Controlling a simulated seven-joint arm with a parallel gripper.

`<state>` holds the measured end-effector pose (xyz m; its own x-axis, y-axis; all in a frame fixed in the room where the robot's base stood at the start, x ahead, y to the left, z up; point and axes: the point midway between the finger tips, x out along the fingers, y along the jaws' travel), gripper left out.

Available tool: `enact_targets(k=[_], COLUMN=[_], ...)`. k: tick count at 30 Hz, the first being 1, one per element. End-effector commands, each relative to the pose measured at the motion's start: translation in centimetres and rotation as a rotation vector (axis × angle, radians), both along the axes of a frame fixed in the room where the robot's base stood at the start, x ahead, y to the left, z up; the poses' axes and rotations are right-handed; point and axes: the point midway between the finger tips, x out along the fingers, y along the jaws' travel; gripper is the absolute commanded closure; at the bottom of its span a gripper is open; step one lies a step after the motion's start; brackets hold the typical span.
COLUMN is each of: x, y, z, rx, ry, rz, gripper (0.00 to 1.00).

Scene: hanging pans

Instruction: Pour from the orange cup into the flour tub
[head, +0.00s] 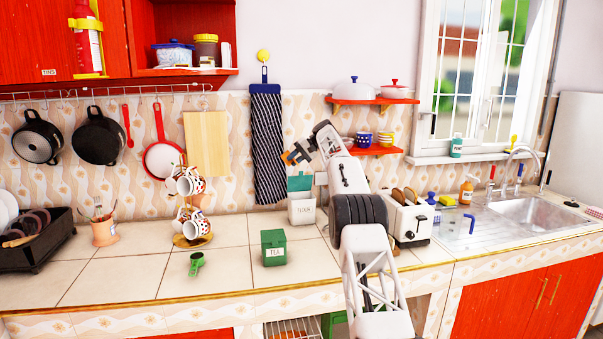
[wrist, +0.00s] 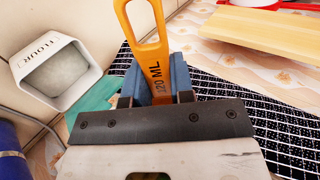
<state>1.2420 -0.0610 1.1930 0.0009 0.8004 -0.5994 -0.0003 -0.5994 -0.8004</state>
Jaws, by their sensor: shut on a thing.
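My gripper (head: 298,153) is raised above the counter, in front of the striped cloth. It is shut on the orange cup (head: 288,158). In the wrist view, the orange handle (wrist: 150,50), marked 120 ML, stands between the jaws (wrist: 156,90); I cannot make out the cup's bowl or contents. The white flour tub (head: 301,212) stands on the counter below and slightly right of my gripper, its green lid (head: 300,183) raised. In the wrist view, the flour tub (wrist: 88,78) is at the left, apart from the cup, with its open top and pale contents showing.
A green tea tub (head: 273,248) stands in front of the flour tub. A green scoop (head: 196,263) lies farther left. A mug tree (head: 192,222) stands at the left and a toaster (head: 408,217) at the right. The front left counter is mostly clear.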

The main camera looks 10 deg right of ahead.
Motion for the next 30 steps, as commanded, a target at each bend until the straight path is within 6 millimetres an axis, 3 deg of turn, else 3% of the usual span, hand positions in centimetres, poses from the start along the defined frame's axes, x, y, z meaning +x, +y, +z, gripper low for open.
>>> enact_targets(k=[17,30], x=[0.0,0.0], y=[1.2,3.7], z=[-0.7,-1.4], rx=[-0.281,-0.492], ry=[0.0,-0.001], rz=[0.001,0.002], gripper=[1.0,1.0])
